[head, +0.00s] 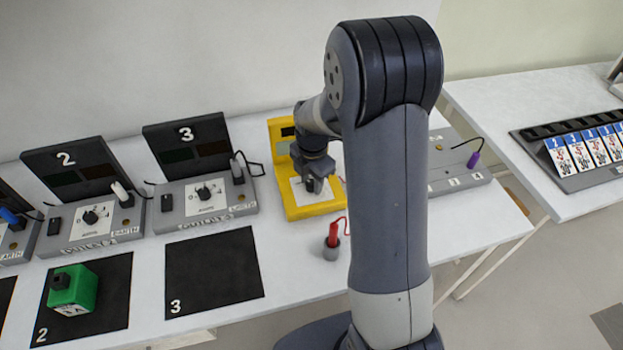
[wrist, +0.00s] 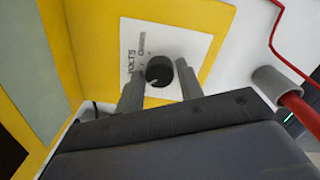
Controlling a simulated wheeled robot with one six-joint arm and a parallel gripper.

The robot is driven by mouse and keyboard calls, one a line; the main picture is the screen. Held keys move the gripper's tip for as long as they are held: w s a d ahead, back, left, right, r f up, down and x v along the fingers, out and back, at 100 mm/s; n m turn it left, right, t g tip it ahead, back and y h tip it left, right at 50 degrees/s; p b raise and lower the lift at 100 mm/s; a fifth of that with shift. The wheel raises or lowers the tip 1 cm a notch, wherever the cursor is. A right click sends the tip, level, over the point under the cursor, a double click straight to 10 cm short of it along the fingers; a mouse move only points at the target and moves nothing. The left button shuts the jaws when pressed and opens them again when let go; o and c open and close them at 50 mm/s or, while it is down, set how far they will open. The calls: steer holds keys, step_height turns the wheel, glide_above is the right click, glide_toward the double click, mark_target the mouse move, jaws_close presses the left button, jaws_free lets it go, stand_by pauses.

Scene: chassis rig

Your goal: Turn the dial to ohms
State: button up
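The yellow meter (head: 294,211) stands on the white bench and is partly hidden by my arm. My gripper (head: 314,186) is over its white dial plate. In the wrist view the round black dial (wrist: 159,70) sits on the white plate (wrist: 188,43), between the two fingers of my gripper (wrist: 160,73). The fingers are apart, one on each side of the dial, with narrow gaps seeming to show; contact cannot be told. The plate has printed words, of which VOLTS is readable on the left. The dial's pointer setting is not clear.
Grey outlet station 3 (head: 206,212) is to the left. A green tester (head: 73,288) lies on black mat 2 (head: 112,312); mat 3 (head: 214,275) is empty.

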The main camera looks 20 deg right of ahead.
steer(key=c, duration=0.6)
steer(key=m+b, duration=0.2)
steer(key=m, duration=0.4)
steer(key=shift+m, duration=0.3)
steer(key=m+b, duration=0.1)
steer(key=m, duration=0.4)
steer(key=shift+m, duration=0.3)
steer(key=m, duration=0.5)
steer(key=shift+w+m, duration=0.1)
steer(key=shift+m, duration=0.3)
steer(key=o, duration=1)
steer(key=shift+c, duration=0.2)
